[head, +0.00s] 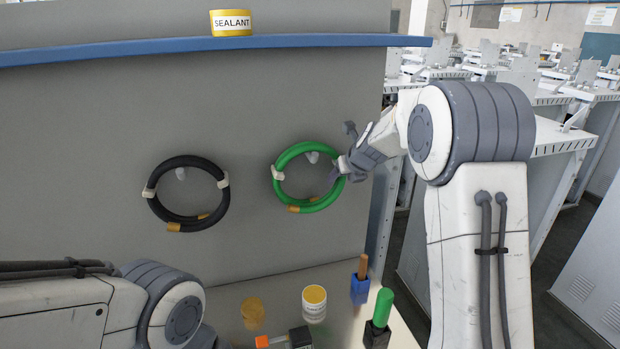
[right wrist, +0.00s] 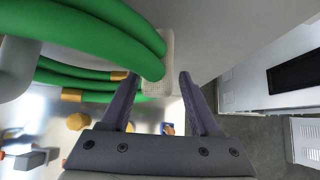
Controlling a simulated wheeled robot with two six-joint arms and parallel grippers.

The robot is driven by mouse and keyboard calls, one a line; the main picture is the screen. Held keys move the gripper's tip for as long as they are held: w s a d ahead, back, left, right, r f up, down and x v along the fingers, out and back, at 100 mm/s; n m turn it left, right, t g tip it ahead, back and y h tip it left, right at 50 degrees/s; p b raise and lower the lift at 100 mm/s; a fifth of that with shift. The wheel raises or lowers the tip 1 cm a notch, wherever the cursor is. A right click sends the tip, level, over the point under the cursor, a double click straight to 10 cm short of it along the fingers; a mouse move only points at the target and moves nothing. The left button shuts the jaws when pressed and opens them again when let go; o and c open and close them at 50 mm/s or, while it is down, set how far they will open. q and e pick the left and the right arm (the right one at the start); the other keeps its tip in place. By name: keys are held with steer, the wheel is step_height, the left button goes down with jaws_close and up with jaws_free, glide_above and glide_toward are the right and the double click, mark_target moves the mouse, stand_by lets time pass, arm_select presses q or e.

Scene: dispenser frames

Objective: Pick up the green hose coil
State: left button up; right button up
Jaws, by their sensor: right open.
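The green hose coil (head: 288,158) hangs on a peg on the grey upright panel, with white ties at its sides and brass ends at the bottom. My right gripper (head: 343,152) is open at the coil's right side. In the right wrist view its two fingers (right wrist: 160,80) stand either side of a white tie (right wrist: 157,60) on the green hose (right wrist: 100,25). Whether they touch the hose, I cannot tell. A black hose coil (head: 155,205) hangs to the left. My left gripper is out of view.
A yellow SEALANT tin (head: 231,23) stands on the blue-edged shelf (head: 130,46) above. Below the coils are a yellow-lidded jar (head: 314,304), a wooden-handled tool in a blue holder (head: 360,288) and a green-handled tool (head: 383,307). Panel between the coils is clear.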

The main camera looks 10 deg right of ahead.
jaws_close()
stand_by(1.2)
steer(key=shift+r, duration=0.15)
